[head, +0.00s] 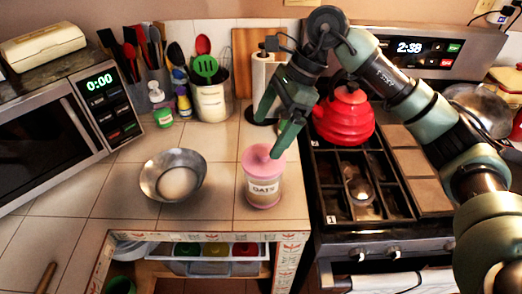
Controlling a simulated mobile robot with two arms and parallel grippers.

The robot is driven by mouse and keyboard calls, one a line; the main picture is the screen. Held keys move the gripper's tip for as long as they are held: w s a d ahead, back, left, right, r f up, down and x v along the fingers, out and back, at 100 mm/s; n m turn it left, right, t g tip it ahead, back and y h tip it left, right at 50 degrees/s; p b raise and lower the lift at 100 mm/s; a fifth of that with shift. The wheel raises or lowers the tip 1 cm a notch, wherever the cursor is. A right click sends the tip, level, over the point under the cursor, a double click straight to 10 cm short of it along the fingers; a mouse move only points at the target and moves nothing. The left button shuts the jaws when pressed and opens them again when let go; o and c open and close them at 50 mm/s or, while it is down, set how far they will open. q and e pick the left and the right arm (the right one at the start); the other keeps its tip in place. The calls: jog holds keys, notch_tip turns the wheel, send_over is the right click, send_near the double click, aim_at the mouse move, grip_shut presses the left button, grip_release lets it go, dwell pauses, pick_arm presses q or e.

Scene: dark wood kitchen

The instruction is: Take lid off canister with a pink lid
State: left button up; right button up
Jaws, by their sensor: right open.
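The canister (263,191) stands upright on the tiled counter near its front edge, marked "OATS". Its pink lid (262,160) with a round knob is seated on top. My right gripper (271,132) comes in from the upper right and hangs above the canister with its fingers apart. One fingertip reaches down close to the right side of the lid knob; I cannot tell whether it touches. The other finger is higher and to the left, with nothing between them. My left gripper is not in view.
A metal bowl (172,175) stands left of the canister. Behind are utensil holders (211,100), a paper towel roll (262,75) and a cutting board. A red kettle (344,118) sits on the stove (325,175) to the right. A microwave (50,140) fills the left. Counter between microwave and bowl is clear.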

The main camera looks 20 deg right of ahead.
aim_at(264, 151)
jog(key=shift+w+d+h, duration=0.1)
jog(key=shift+d+h, duration=0.2)
jog(key=shift+d, duration=0.3)
jog(key=shift+f, duration=0.4)
jog(key=p+x, duration=0.3)
jog(key=x, duration=0.2)
jog(key=shift+s+a+f, duration=0.1)
jog(key=shift+s+f, duration=0.1)
jog(key=shift+a+f, duration=0.25)
jog(key=shift+f, duration=0.35)
jog(key=c, duration=0.9)
